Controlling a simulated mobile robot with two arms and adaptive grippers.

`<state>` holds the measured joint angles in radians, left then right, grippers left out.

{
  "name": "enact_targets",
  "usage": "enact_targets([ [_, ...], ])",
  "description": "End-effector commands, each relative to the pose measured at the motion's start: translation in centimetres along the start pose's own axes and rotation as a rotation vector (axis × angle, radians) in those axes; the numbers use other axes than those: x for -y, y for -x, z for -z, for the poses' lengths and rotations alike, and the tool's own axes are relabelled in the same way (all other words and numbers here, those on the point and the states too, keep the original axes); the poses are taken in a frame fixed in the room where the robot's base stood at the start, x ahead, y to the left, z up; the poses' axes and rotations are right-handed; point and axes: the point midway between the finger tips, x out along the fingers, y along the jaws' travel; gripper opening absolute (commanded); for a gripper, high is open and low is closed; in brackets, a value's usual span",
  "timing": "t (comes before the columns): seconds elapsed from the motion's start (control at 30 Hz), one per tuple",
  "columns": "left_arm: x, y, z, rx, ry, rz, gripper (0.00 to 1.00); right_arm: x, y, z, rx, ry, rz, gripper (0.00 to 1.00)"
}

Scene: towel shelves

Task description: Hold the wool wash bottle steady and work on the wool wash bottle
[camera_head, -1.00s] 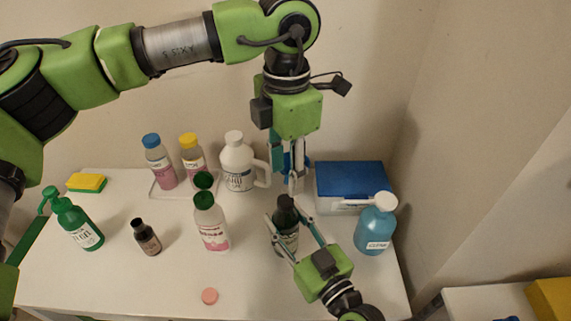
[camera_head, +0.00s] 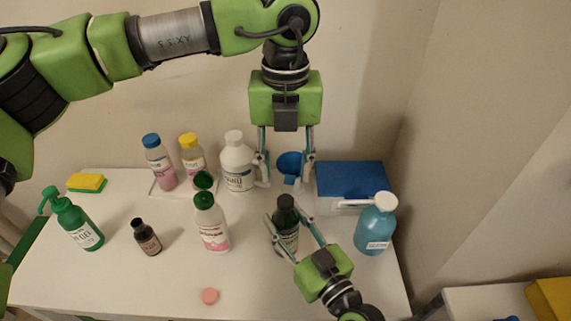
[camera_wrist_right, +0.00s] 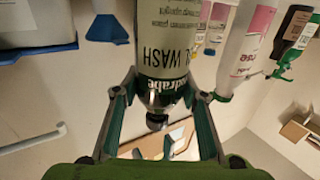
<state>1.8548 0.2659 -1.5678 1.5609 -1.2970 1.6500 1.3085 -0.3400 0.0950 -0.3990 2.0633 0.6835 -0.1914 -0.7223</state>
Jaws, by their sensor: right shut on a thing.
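The wool wash bottle (camera_head: 288,238) stands upright on the table, a dark bottle with a pale label and a black cap (camera_head: 286,202). My right gripper (camera_head: 284,238) is shut on its body. In the right wrist view the bottle (camera_wrist_right: 168,45) appears upside down, its "WASH" label between the fingers of my right gripper (camera_wrist_right: 160,95). My left gripper (camera_head: 286,177) is open and points down behind the bottle. A blue funnel-like piece (camera_head: 290,163) shows between its fingers, with gaps visible on both sides.
A white jug (camera_head: 237,165) stands just left of my left gripper. A green-capped bottle (camera_head: 211,228) stands left of the wool wash. The front of the table is mostly clear, with a pink disc (camera_head: 210,296).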

Motion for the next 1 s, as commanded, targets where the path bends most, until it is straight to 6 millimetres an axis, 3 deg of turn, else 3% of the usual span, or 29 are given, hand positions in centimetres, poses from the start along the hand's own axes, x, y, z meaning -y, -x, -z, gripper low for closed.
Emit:
enact_targets([
  [0.17, 0.0, -0.7, 0.0, -0.002, -0.001, -0.001, 0.38, 0.0, 0.0, 0.0, -0.001, 0.000, 0.000, 0.00],
  [0.6, -0.1, -6.9, 0.0, -0.001, -0.001, -0.001, 0.38, 0.0, 0.0, 0.0, -0.001, 0.000, 0.000, 0.00],
  [1.0, 0.0, -8.1, 0.0, -0.001, -0.002, 0.000, 0.38, 0.0, 0.0, 0.0, -0.001, 0.000, 0.000, 0.00],
])
